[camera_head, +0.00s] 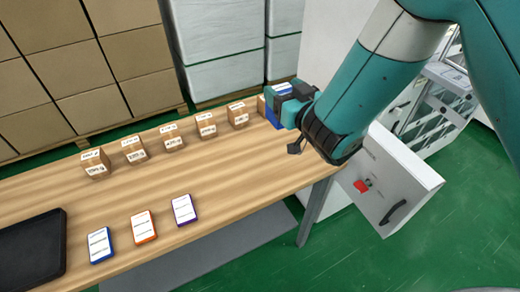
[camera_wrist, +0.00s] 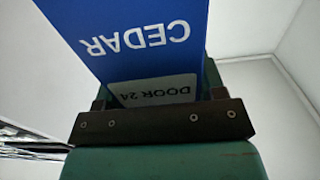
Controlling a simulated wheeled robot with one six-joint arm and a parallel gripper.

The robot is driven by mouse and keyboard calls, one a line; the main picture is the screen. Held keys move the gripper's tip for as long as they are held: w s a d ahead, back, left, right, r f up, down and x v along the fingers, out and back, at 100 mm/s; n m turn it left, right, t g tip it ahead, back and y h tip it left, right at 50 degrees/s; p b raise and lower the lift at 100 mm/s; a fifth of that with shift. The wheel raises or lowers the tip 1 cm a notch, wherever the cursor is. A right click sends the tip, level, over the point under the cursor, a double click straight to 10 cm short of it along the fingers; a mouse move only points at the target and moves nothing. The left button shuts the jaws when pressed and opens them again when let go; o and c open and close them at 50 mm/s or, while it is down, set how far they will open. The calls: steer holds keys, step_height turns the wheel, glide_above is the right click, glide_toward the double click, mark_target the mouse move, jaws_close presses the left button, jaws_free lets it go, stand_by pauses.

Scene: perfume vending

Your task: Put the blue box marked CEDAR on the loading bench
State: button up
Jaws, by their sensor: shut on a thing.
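The blue box marked CEDAR (camera_wrist: 135,45) fills the top of the wrist view, with its lettering upside down and a white label reading DOOR 24. My gripper (camera_wrist: 158,120) is shut on it. In the head view the blue box (camera_head: 272,117) shows at the right end of the wooden bench, partly hidden by my gripper (camera_head: 290,104). I cannot tell whether its base touches the bench top.
Several small labelled brown cartons (camera_head: 134,151) stand in a row along the bench's far side. Blue, orange (camera_head: 144,227) and purple cards or flat boxes lie nearer, beside a black tray (camera_head: 32,250). A white cabinet (camera_head: 390,180) with a red switch stands right of the bench.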

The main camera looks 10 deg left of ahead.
step_height(320, 180, down, 19)
steer(key=b, duration=1.5)
steer(key=shift+f, duration=0.15)
steer(key=shift+f, duration=0.15)
steer(key=shift+f+b, duration=0.5)
steer(key=shift+b, duration=0.25)
steer(key=o, duration=1.2)
steer(key=shift+s+f, duration=0.1)
steer(key=shift+c, duration=0.2)
